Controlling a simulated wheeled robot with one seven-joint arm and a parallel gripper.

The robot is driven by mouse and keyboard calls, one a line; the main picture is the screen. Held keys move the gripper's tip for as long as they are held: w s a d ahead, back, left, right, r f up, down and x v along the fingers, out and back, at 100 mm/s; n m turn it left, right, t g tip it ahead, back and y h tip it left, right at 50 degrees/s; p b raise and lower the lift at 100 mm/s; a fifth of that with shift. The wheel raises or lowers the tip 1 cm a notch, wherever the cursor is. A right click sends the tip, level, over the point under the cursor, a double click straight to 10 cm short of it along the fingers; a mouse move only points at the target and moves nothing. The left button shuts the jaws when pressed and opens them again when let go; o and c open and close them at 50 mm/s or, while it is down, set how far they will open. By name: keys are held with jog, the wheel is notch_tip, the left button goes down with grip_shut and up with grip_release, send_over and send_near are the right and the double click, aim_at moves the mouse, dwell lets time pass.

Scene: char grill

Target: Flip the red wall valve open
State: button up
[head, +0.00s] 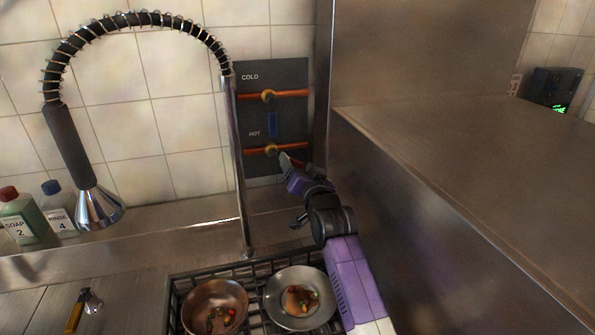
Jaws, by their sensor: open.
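A dark panel (293,77) on the tiled wall carries two copper-orange pipes, marked COLD above and HOT below. The upper pipe has a brass valve body (268,97), with a blue lever (272,124) below it. The lower HOT pipe has a brass valve body (271,150). I cannot make out a red handle on it; my gripper may hide it. My gripper (287,161) is open at the lower right of the HOT valve body, close to the pipe. I cannot tell whether it touches anything.
A spring-hose faucet (238,160) stands just left of the panel. A steel wall and counter (450,130) bound the right side. Two pans, one copper (190,299) and one steel (277,314), hold food on the grate below. Soap (22,215) and rinse (58,212) bottles stand left.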

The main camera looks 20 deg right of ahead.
jog(key=shift+w, duration=0.4)
grip_shut()
jog(key=shift+d+r+n+b, duration=0.1)
jog(key=shift+r+n+b, duration=0.1)
jog(key=shift+r+n, duration=0.55)
jog(key=shift+d+r+n+b, duration=0.1)
jog(key=shift+r+n+b, duration=0.15)
jog(key=shift+n, duration=0.95)
jog(key=shift+r+n+b, duration=0.15)
jog(key=shift+r+n, duration=0.4)
jog(key=shift+n, duration=0.4)
